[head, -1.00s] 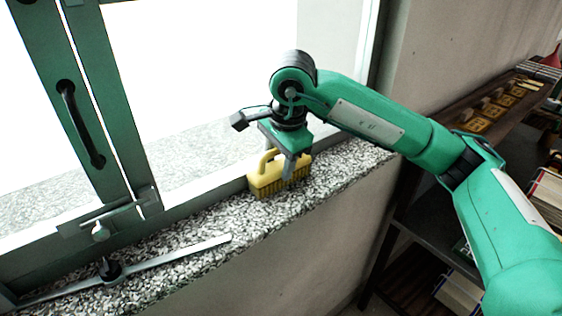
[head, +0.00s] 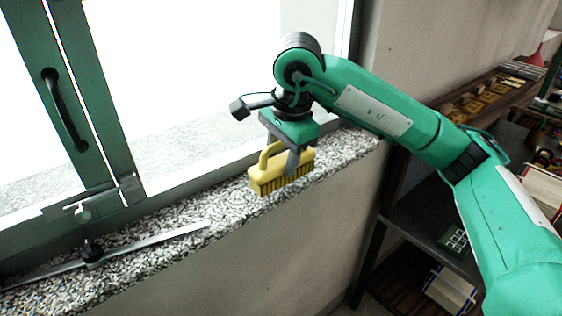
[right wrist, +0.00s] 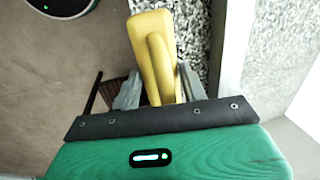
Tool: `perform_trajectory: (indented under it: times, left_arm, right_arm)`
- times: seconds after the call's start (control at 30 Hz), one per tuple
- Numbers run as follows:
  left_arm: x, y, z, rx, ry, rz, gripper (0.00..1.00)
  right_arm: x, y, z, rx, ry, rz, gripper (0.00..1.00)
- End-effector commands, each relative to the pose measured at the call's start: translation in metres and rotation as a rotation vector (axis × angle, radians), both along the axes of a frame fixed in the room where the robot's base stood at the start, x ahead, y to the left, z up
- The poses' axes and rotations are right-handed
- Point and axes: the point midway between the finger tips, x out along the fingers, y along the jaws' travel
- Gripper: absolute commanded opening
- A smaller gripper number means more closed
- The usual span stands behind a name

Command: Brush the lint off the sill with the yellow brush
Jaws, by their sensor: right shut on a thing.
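The yellow brush (head: 268,180) has a raised loop handle and bristles pointing down. My right gripper (head: 285,158) is shut on its handle from above. The brush is at the front part of the speckled stone sill (head: 225,212); whether its bristles touch the stone I cannot tell. In the right wrist view the brush (right wrist: 152,35) sits between the two grey fingers (right wrist: 160,88), with the sill (right wrist: 189,30) beside it. I cannot make out lint against the speckled stone. My left gripper is not in view.
A green window frame (head: 100,110) with a black handle (head: 64,110) stands along the back of the sill. A metal stay bar (head: 150,241) lies over the sill at left. The sill's front edge drops off.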

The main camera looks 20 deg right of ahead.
Motion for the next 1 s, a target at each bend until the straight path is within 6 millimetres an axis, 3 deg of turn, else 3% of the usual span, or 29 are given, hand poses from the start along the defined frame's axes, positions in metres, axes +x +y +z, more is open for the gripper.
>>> perform_trajectory:
  times: [0.5, 1.0]
  left_arm:
    - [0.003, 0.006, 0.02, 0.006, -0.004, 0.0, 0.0]
    - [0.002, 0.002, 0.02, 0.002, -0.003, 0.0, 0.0]
  right_arm:
    - [-0.008, -0.002, 0.049, 0.002, -0.002, -0.001, 0.18]
    - [-0.009, -0.002, 0.054, 0.002, -0.002, -0.001, 0.18]
